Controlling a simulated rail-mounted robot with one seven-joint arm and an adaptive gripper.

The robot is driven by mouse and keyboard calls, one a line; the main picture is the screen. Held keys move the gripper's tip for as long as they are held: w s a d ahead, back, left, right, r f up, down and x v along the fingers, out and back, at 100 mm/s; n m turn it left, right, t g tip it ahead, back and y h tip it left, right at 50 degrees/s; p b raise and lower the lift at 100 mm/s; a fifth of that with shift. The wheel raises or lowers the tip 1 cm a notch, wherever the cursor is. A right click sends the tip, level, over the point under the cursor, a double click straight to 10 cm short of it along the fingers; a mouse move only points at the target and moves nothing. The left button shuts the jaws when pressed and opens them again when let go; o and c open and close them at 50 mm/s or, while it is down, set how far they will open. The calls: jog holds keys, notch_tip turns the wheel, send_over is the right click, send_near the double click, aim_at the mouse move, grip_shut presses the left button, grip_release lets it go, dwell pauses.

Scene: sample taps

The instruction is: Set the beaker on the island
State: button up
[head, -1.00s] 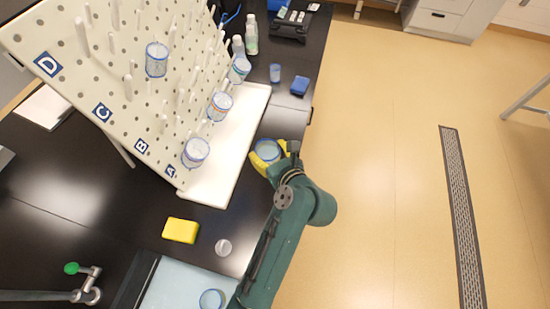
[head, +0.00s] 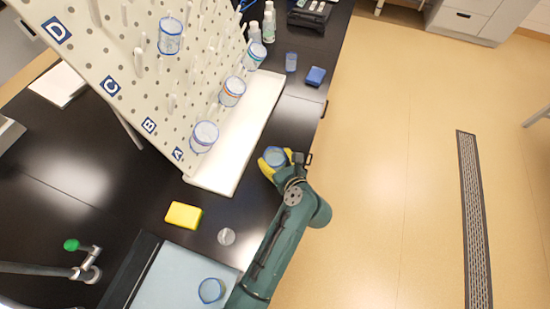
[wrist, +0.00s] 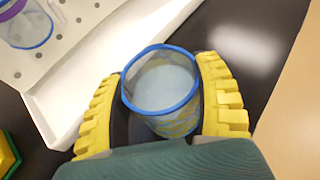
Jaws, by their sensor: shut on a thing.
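A clear beaker with a blue rim (wrist: 160,82) sits between the yellow fingers of my gripper (wrist: 160,110) in the wrist view. The fingers press on it from both sides. In the head view my gripper (head: 274,160) holds the beaker (head: 275,155) upright over the right edge of the black bench, right of the white drip tray. I cannot tell whether its base touches the bench. No separate island is clearly identifiable in these frames.
A pegboard (head: 140,75) carries several blue-rimmed beakers above a white tray (head: 240,140). A yellow sponge (head: 183,215), a small clear dish (head: 226,236) and another beaker (head: 210,290) are nearer.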

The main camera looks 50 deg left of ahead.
jog(key=o, duration=1.3)
jog(key=shift+f, duration=0.1)
jog(key=shift+c, duration=0.2)
jog(key=shift+d+r, duration=0.25)
jog(key=shift+r, duration=0.05)
jog(key=p+v, duration=0.2)
jog(key=v, duration=0.9)
jog(key=shift+d, duration=0.25)
jog(key=shift+s, duration=0.1)
